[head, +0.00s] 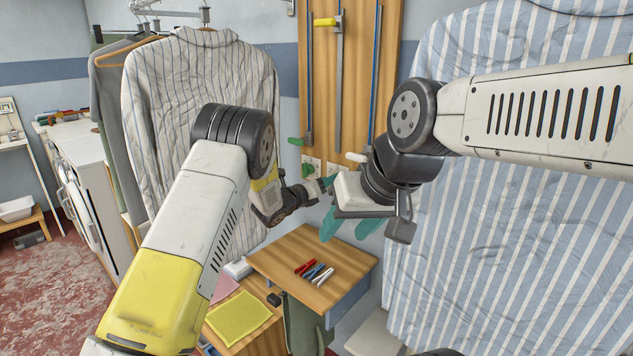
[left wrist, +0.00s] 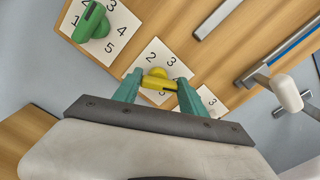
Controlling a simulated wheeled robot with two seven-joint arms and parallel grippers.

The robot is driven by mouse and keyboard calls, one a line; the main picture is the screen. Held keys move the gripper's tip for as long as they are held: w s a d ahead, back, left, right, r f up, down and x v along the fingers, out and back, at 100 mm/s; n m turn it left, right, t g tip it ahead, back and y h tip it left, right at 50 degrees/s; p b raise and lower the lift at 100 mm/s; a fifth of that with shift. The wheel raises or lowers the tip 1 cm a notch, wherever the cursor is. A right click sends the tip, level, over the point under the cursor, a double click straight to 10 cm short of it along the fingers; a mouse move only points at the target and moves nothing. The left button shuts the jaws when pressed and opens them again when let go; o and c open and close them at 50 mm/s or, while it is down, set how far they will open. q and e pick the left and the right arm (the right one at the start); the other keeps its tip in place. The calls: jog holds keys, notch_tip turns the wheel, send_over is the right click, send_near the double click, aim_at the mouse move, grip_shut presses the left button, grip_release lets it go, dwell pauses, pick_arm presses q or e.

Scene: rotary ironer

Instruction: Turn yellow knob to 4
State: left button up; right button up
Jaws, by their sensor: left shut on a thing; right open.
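The yellow knob (left wrist: 158,82) sits on a white dial plate (left wrist: 152,60) on the wooden board, in the left wrist view. Numbers 2, 3 and 5 show on its plate; 1 and 4 are not visible, and the fingers cover part of the plate. The knob's bar lies roughly level in the picture; which number it points to I cannot tell. My left gripper (left wrist: 157,92) is shut on the knob, a teal finger at each side. In the head view my left gripper (head: 325,184) is at the board's foot, the knob hidden. My right gripper (head: 349,227) is open and empty.
A green knob (left wrist: 93,22) on its own numbered plate is beside the yellow one. Another plate (left wrist: 211,101) is partly hidden. A slider with a white handle (left wrist: 287,92) is at the right. Striped shirts hang both sides.

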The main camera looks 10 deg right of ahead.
pick_arm(q)
jog(key=shift+f, duration=0.2)
jog(key=o, duration=1.4)
jog(key=shift+r, duration=0.1)
jog(key=shift+c, duration=0.2)
jog(key=v, duration=0.8)
